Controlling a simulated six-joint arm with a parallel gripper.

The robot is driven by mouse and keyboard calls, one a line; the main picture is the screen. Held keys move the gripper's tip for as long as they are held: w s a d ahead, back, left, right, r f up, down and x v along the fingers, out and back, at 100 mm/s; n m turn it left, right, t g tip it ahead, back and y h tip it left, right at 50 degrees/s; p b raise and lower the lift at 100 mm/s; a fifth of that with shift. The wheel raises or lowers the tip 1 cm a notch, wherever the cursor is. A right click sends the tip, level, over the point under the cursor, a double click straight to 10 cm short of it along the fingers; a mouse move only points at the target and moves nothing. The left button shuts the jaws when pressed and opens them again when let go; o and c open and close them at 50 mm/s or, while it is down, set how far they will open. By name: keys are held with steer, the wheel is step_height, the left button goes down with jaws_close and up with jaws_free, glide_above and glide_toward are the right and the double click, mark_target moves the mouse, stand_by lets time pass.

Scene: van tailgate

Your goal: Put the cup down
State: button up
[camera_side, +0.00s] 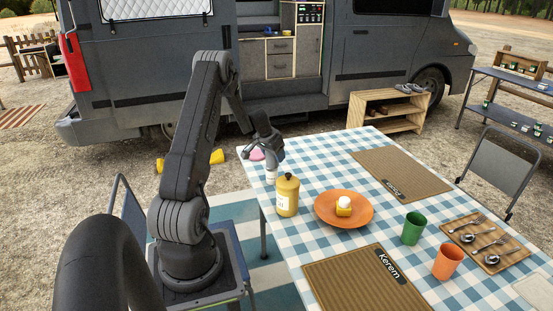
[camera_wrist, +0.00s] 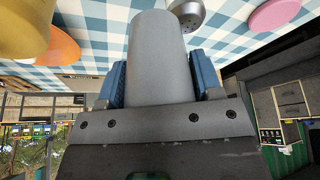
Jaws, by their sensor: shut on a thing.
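A plain grey cup (camera_wrist: 156,50) fills the middle of the wrist view, between the two blue finger pads of my gripper (camera_wrist: 155,82). My gripper is shut on it. In the side view my gripper (camera_side: 268,145) is at the far left corner of the checked table (camera_side: 330,165), and the cup is hard to make out there. I cannot tell whether the cup touches the tabletop. A green cup (camera_side: 412,229) and an orange cup (camera_side: 448,261) stand upright on the table, well away from my gripper.
Close by are a white shaker (camera_side: 271,174) with a metal top (camera_wrist: 188,12), a pink disc (camera_wrist: 272,16) and a yellow canister (camera_side: 288,196). An orange plate (camera_side: 343,210) holds a yellow item. Placemats (camera_side: 365,283) and a cutlery board (camera_side: 487,240) lie farther off.

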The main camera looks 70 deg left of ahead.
steer(key=w+d+m, duration=0.1)
steer(key=w+d, duration=0.3)
steer(key=d, duration=0.5)
steer(key=w+d+r+m+h, duration=0.1)
steer(key=w+d, duration=0.3)
steer(key=d, duration=0.5)
steer(key=w+d+m, duration=0.1)
steer(key=w+d, duration=0.3)
steer(key=d, duration=0.4)
steer(key=s+d+m+h, duration=0.1)
steer(key=s+d+m, duration=0.15)
steer(key=d, duration=0.95)
steer(key=s+d+m, duration=0.1)
steer(key=s+d, duration=0.3)
steer(key=d, duration=0.9)
steer(key=s+a+f+n, duration=0.1)
steer(key=a+f, duration=0.1)
steer(key=a, duration=0.5)
steer(key=s+a+f+n+y, duration=0.1)
steer(key=s+a+f+n, duration=0.1)
steer(key=a, duration=0.5)
steer(key=s+a+f+n, duration=0.1)
steer(key=a+f+n, duration=0.1)
steer(key=a, duration=0.5)
steer(key=shift+s+a+f, duration=0.15)
steer(key=shift+a+f, duration=0.15)
steer(key=shift+f, duration=0.35)
steer(key=shift+y, duration=0.3)
steer(key=shift+f, duration=2.2)
